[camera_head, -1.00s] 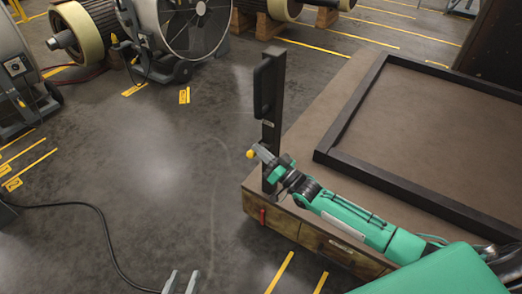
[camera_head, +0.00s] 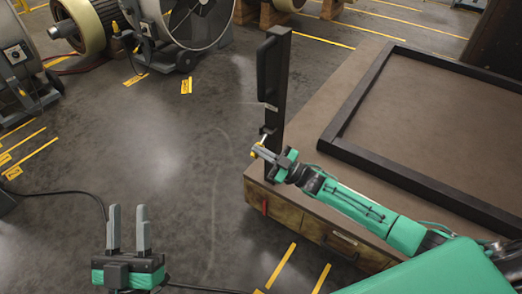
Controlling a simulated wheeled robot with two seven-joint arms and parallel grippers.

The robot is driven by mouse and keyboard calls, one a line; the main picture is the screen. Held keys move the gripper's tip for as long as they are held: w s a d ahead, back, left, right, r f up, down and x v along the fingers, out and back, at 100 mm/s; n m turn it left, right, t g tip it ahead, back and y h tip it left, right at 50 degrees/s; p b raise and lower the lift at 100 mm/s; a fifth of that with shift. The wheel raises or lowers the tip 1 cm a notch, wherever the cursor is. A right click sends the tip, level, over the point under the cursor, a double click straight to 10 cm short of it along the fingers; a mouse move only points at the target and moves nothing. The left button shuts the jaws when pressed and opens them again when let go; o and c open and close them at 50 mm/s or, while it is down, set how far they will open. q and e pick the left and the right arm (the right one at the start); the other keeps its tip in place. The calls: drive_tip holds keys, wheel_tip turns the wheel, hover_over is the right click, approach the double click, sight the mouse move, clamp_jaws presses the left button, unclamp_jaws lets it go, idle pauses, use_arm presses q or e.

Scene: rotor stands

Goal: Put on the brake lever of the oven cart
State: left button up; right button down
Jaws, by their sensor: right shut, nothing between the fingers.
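The oven cart (camera_head: 300,158) is a low brown platform on the right, with a black upright post (camera_head: 276,90) at its near left corner. My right gripper (camera_head: 260,151) is shut with nothing held. Its fingertips overlap the knob in the picture and partly hide it; I cannot tell whether they touch. My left gripper (camera_head: 129,210) is open and empty over the floor at the lower left, away from the cart.
A raised black frame (camera_head: 400,182) lies on the cart's top. A red tag-like piece (camera_head: 264,207) is on its near side. Large fans (camera_head: 190,28) and rotors on wooden blocks stand at the back. A black cable (camera_head: 85,193) crosses the floor. The middle floor is clear.

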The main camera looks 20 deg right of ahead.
use_arm(q)
drive_tip(key=shift+s+a+r+t, duration=0.2)
drive_tip(key=shift+r+t, duration=0.2)
drive_tip(key=shift+r, duration=0.15)
drive_tip(key=shift+s+a+r+t, duration=0.2)
drive_tip(key=shift+r+t, duration=0.2)
drive_tip(key=shift+r, duration=0.15)
use_arm(e)
drive_tip(key=shift+d+f+n+g, duration=0.1)
drive_tip(key=shift+f+n+g, duration=0.3)
drive_tip(key=shift+n, duration=0.6)
